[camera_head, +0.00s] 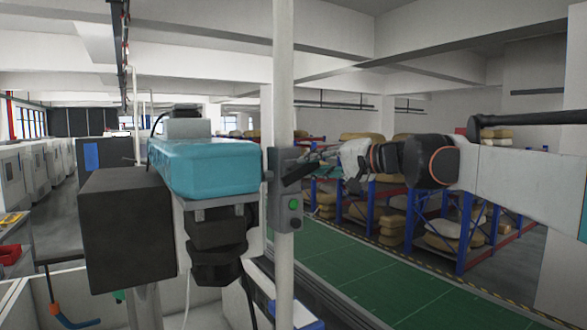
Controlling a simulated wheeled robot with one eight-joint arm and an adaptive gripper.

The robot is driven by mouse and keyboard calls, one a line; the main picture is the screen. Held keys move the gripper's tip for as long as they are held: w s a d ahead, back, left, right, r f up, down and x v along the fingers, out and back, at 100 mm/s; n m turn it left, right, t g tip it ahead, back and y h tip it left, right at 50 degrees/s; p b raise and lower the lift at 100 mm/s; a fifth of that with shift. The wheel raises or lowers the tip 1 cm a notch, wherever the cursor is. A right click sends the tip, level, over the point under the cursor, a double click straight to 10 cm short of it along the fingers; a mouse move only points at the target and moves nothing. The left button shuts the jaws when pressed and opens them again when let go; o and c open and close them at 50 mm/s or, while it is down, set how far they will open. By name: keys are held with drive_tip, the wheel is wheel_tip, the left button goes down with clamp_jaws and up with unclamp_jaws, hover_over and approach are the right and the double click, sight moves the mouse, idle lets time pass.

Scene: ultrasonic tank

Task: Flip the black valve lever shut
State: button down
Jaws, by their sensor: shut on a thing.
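The black valve lever (299,172) sticks out to the right and slightly up from a grey box (284,210) on a white upright pole. The box has a green round button (293,204) below the lever. My gripper (318,160) reaches in from the right, with its fingertips at the lever's outer end. It is shut on the lever as far as I can see. The fingertips are small and dark here, so the exact contact is hard to make out.
The white pole (283,80) runs nearly the full picture height. A green walkway (370,275) lies below and behind my gripper. Blue-and-red racks (466,230) with sacks stand behind my arm. A red bin (10,254) is at the far left.

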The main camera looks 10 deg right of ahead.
drive_tip(key=shift+d+f+m+t+y+b, duration=0.15)
drive_tip(key=shift+f+m+y+b, duration=0.2)
drive_tip(key=shift+m, duration=0.3)
drive_tip(key=shift+f+m+t+y+b, duration=0.25)
drive_tip(key=shift+m+b, duration=0.2)
drive_tip(key=shift+m, duration=0.15)
drive_tip(key=shift+d+f+m+t+y+b, duration=0.1)
drive_tip(key=shift+f+m+y+b, duration=0.2)
drive_tip(key=shift+m, duration=0.35)
drive_tip(key=shift+a, duration=0.1)
drive_tip(key=c, duration=1.4)
unclamp_jaws()
drive_tip(key=shift+o, duration=0.2)
drive_tip(key=v, duration=0.7)
drive_tip(key=shift+s, duration=0.2)
